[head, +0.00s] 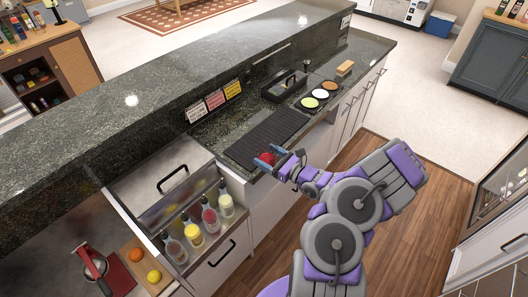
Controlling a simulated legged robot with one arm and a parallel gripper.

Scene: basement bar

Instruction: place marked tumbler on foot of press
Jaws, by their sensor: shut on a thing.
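My gripper (268,155) is over the front edge of the lower counter, beside a dark ribbed mat. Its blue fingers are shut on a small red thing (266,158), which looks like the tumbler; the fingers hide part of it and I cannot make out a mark. The press (92,262) stands at the lower left, with a metal body and a red handle. Its red foot (121,279) lies flat on the counter and shows bare at the front. My gripper is well to the right of the press and apart from it.
An open bottle well (187,262) with several bottles lies between gripper and press. An orange (136,254) and a lemon (154,276) sit on a board right of the press. A raised granite bar ledge (150,110) runs behind. A black caddy (284,87) and garnish bowls (310,102) stand farther right.

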